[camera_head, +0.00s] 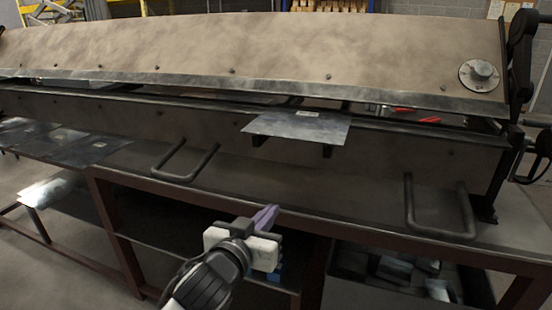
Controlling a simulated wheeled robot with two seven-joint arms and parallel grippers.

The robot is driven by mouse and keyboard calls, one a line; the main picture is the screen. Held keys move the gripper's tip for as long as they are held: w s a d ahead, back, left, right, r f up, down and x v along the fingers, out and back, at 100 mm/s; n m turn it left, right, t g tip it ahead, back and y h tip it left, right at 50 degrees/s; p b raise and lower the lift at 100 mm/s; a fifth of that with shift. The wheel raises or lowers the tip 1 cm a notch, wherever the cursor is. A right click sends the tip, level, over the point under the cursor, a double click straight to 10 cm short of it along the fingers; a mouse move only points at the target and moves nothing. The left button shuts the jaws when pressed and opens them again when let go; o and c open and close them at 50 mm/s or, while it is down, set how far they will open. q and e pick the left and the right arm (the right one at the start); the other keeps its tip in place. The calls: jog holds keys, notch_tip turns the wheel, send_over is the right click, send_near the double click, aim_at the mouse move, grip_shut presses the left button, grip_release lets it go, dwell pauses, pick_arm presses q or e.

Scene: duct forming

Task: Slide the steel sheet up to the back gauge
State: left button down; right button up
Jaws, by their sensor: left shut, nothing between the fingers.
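The steel sheet (300,127) is a flat grey plate at the middle of the brake. Its front part sticks out toward me over two dark supports, and its back edge reaches the gap under the large upper beam (250,50). A small light label sits near its back edge. I cannot make out the back gauge; the beam hides what lies behind the gap. My left gripper (266,214) is shut and empty, with purple fingers. It is below and in front of the sheet, apart from it. My right gripper is not in view.
Two bar handles, left (182,178) and right (438,232), stick out from the front apron. Flat sheets (75,150) lie on a table at the left. A bin of scrap (400,270) sits below at the right. Red-handled tools (400,110) lie in the gap at the right.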

aim_at(290, 136)
pick_arm(q)
jog(key=w+d+r+t, duration=0.1)
jog(key=w+r, duration=0.2)
jog(key=r, duration=0.3)
jog(key=w+d+r+t+b, duration=0.1)
jog(key=w+d+r, duration=0.1)
jog(key=w+r, duration=0.2)
notch_tip(290, 136, up, 3)
jog(key=shift+w+f, duration=0.1)
jog(key=shift+w, duration=0.15)
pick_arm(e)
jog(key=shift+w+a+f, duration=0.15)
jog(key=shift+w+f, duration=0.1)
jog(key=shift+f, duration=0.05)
pick_arm(q)
jog(key=shift+w, duration=0.1)
